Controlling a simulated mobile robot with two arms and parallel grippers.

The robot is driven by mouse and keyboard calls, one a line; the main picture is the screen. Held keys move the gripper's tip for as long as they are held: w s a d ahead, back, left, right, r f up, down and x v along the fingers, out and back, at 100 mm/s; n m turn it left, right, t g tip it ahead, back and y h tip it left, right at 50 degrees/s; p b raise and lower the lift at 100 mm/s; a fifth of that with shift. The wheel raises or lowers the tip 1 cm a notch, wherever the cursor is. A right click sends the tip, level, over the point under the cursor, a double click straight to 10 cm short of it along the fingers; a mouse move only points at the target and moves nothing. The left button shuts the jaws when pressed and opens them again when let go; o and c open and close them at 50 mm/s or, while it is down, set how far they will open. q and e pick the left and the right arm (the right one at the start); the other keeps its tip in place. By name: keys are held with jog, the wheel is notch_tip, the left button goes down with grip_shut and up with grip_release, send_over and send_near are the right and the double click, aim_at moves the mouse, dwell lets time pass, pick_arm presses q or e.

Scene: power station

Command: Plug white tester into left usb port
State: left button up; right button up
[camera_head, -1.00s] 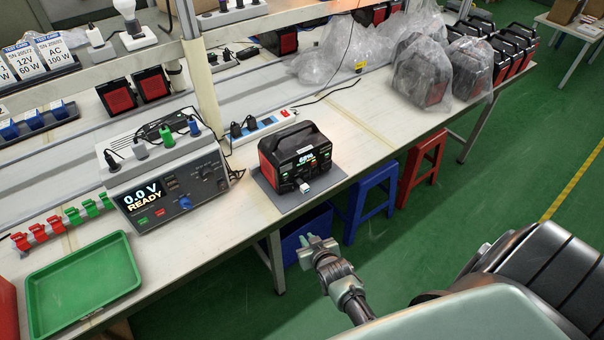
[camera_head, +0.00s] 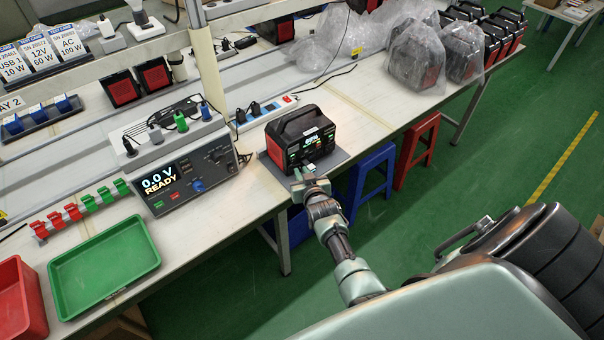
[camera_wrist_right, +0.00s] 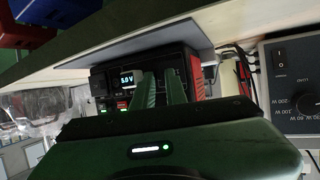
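The black and red power station (camera_head: 300,139) stands on a grey mat at the bench's front edge, its lit display facing me. The small white tester (camera_head: 310,168) shows low at the station's front, partly hidden by my gripper; I cannot tell how it is seated. My right gripper (camera_head: 311,185) is just in front of it. In the right wrist view its two fingers (camera_wrist_right: 161,88) stand apart, pointing at the station front (camera_wrist_right: 110,85). A small lit display (camera_wrist_right: 127,79) beside them seems to read 5.0 V. The USB ports are not clear. My left gripper is out of view.
A test unit (camera_head: 185,178) reading 0.0 V READY stands left of the station. A green tray (camera_head: 104,262) and red bin (camera_head: 20,300) lie further left. A power strip (camera_head: 262,112) is behind. Blue (camera_head: 372,178) and red stools (camera_head: 416,150) stand under the bench.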

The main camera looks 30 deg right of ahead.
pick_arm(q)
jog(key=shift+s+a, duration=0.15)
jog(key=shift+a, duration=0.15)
pick_arm(e)
jog(key=shift+d+f, duration=0.1)
grip_shut()
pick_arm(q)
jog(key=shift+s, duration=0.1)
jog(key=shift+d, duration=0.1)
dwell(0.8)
